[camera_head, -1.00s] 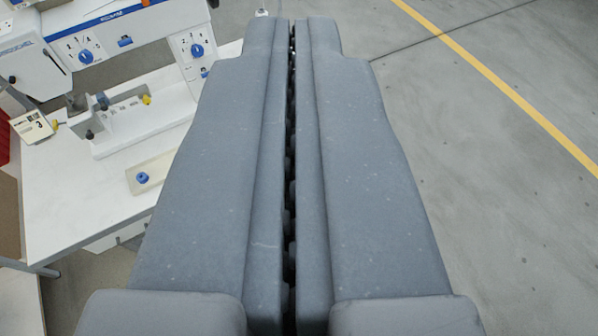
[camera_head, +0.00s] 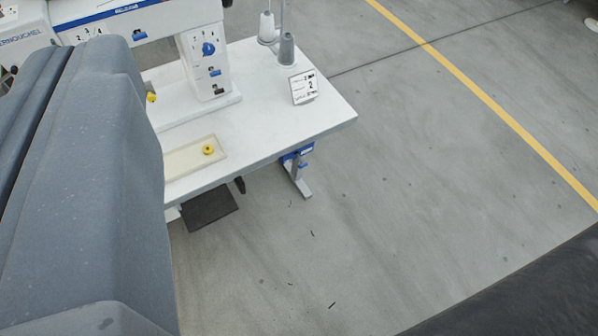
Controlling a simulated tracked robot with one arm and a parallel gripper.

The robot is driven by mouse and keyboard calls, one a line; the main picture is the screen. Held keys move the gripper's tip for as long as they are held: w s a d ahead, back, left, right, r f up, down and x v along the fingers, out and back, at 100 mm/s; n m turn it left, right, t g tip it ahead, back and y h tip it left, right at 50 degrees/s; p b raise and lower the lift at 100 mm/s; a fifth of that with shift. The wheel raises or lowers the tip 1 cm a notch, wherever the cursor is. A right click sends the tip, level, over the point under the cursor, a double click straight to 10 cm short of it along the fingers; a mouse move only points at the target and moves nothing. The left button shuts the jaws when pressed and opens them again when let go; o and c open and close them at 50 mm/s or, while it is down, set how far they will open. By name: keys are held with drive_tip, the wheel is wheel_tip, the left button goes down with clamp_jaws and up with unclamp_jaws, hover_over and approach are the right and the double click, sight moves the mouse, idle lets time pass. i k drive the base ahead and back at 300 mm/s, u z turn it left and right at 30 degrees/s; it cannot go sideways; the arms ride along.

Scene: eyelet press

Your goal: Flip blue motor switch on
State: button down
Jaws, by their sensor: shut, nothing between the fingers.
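A blue box with a small switch-like part (camera_head: 297,156) hangs under the near right edge of the white table, by the table leg. I cannot tell its on or off position. The white press (camera_head: 190,30) above the table carries a blue dial (camera_head: 208,48) and small blue rocker-like parts (camera_head: 140,36). I cannot tell which blue part is the motor switch. My gripper (camera_head: 75,52) fills the left side, large and grey, with its fingers together and nothing seen between them. It covers the left part of the table and stands apart from the blue box in the picture.
A dark pedal (camera_head: 208,208) lies below. The grey floor (camera_head: 400,180) to the right is clear.

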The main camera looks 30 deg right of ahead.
sight(301, 166)
drive_tip(key=u, duration=0.1)
drive_tip(key=i, duration=0.85)
drive_tip(key=z, duration=0.4)
